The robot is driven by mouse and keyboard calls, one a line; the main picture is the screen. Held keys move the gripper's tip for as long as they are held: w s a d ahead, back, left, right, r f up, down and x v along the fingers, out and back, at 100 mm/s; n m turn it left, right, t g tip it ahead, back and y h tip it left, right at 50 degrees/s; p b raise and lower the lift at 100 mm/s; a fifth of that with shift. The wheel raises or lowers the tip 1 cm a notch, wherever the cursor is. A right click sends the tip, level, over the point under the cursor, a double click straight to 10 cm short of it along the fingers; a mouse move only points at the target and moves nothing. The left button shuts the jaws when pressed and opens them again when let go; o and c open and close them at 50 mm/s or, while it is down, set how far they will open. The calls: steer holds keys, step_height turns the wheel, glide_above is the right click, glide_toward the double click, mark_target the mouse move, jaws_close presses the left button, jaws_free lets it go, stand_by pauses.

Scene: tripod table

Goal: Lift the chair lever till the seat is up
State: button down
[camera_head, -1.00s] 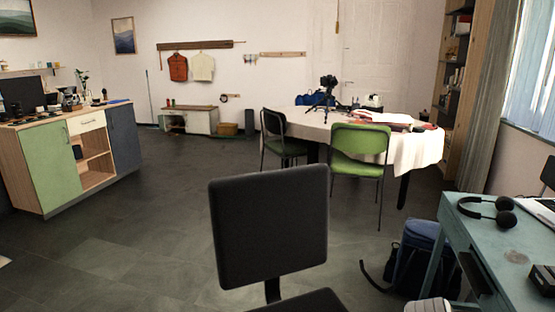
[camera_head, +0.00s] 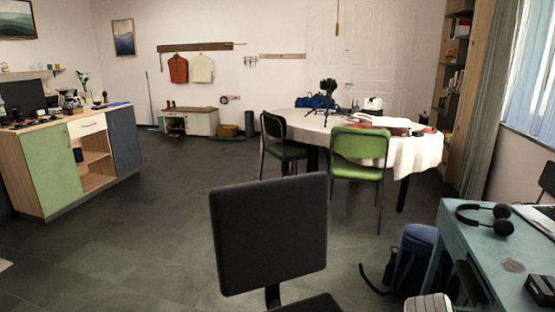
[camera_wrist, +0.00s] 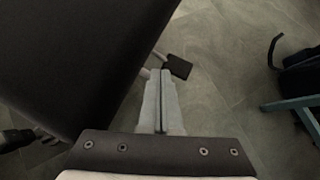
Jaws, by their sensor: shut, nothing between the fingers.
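The black office chair stands in front of me, its backrest (camera_head: 268,235) upright in the head view and its seat (camera_head: 310,304) cut off by the lower edge. In the wrist view the dark seat (camera_wrist: 75,55) fills the upper left. The chair lever shows as a black paddle (camera_wrist: 179,67) on a pale rod, beside the seat edge. My gripper (camera_wrist: 160,73) is shut and empty, with its fingertips just below and left of the paddle. I cannot tell whether they touch the lever. My gripper is not seen in the head view.
A green chair (camera_head: 360,150) and a round table (camera_head: 315,127) are farther back. The floor left of the chair is clear.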

step_height(320, 180, up, 6)
steer(key=p, duration=0.4)
steer(key=shift+r+p, duration=0.25)
steer(key=shift+p, duration=0.1)
stand_by(0.6)
steer(key=shift+f, duration=0.1)
stand_by(0.8)
